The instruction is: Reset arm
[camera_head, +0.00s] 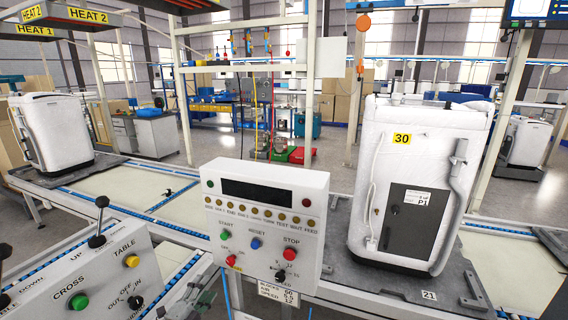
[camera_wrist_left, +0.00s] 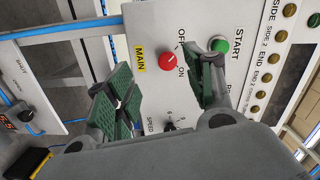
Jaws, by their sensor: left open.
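My left gripper (camera_head: 192,302) shows at the bottom of the head view, below and left of a white control box (camera_head: 320,190). In the left wrist view the left gripper (camera_wrist_left: 160,84) is open, with its two green-padded fingers apart and nothing between them. Beyond the fingers is the box's face, with a red MAIN off/on knob (camera_wrist_left: 168,62) seen in the gap. The green START button (camera_wrist_left: 219,45) is beside the right-hand finger. Contact with the panel cannot be made out. My right gripper is not in view.
A second panel (camera_head: 78,275) with a lever, green, yellow and black controls stands at lower left. A white-wrapped appliance (camera_head: 418,180) marked 30 stands on a dark pallet (camera_head: 345,250) at right. Another wrapped appliance (camera_head: 50,130) is at far left. Blue-edged conveyors run behind the box.

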